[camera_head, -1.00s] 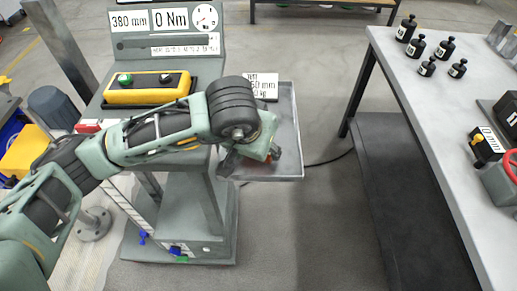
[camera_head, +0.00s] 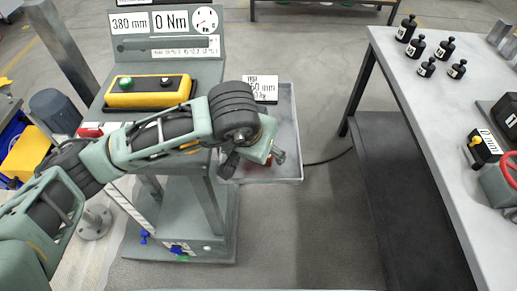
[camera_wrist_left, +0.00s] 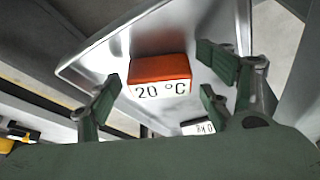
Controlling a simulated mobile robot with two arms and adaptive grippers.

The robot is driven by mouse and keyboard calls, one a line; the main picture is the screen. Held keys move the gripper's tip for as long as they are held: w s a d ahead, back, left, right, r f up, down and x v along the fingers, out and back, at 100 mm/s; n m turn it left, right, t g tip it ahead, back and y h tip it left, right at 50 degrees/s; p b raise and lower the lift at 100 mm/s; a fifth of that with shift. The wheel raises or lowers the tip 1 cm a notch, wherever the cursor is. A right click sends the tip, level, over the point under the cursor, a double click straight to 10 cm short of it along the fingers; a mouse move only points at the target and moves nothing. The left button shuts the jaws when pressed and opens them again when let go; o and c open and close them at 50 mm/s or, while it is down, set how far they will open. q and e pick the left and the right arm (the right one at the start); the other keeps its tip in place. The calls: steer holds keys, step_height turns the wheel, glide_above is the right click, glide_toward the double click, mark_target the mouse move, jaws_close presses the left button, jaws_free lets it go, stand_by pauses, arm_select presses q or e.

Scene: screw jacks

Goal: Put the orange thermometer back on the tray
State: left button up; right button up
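The orange thermometer, a small block with a white "20 °C" face (camera_wrist_left: 160,82), shows in the left wrist view over the metal tray (camera_wrist_left: 100,60) and appears to rest on it. My left gripper (camera_wrist_left: 158,92) is open, with its fingers on both sides of the thermometer and gaps between them and it. In the head view my left gripper (camera_head: 255,163) is over the front part of the tray (camera_head: 291,125) and hides most of the thermometer. My right gripper is not in view.
A white label plate (camera_head: 262,88) stands at the back of the tray. The machine's yellow button box (camera_head: 150,90) is to the left. On the right, a table (camera_head: 420,110) carries several black weights (camera_head: 416,47). Floor lies free between tray and table.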

arm_select(q)
steer(key=b+v, duration=0.2)
steer(key=v, duration=1)
steer(key=shift+r, duration=0.15)
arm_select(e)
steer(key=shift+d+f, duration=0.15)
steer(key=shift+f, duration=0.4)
